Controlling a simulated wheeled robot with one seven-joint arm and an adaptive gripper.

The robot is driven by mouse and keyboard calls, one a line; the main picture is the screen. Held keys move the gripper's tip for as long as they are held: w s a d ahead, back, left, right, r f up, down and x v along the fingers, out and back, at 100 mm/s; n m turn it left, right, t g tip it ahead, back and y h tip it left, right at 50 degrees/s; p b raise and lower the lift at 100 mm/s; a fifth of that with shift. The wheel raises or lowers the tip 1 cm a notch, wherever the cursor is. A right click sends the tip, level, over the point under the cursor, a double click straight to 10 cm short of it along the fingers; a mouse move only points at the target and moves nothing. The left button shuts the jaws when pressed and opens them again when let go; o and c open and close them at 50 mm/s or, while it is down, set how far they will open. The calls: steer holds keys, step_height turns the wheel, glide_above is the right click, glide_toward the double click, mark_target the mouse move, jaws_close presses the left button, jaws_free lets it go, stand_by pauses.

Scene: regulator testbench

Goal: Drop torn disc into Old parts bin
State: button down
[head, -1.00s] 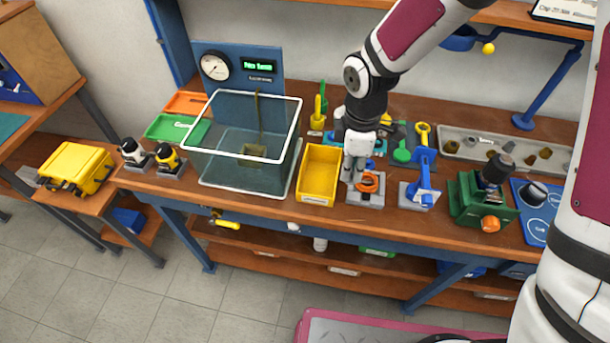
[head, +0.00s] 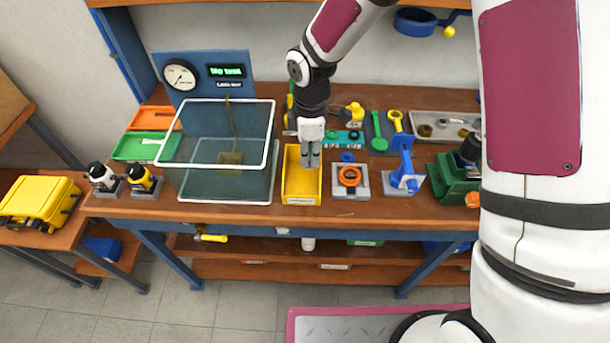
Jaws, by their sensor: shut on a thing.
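My gripper (head: 310,162) points straight down over the yellow open bin (head: 302,188), with its fingertips at or just above the bin's opening. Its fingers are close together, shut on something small. The torn disc itself is too small or hidden between the fingers to make out. The yellow bin has a pale label on its front whose words I cannot read. I take it for the Old parts bin.
A glass water tank (head: 222,150) stands just left of the bin. A grey fixture (head: 362,188) with an orange ring (head: 350,176) sits to its right. Further right are a blue press (head: 403,170) and a green vise (head: 447,180). Tools lie behind.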

steer(key=shift+f, duration=0.2)
steer(key=c, duration=1.6)
jaws_free()
steer(key=shift+o, duration=0.2)
step_height(320, 180, up, 12)
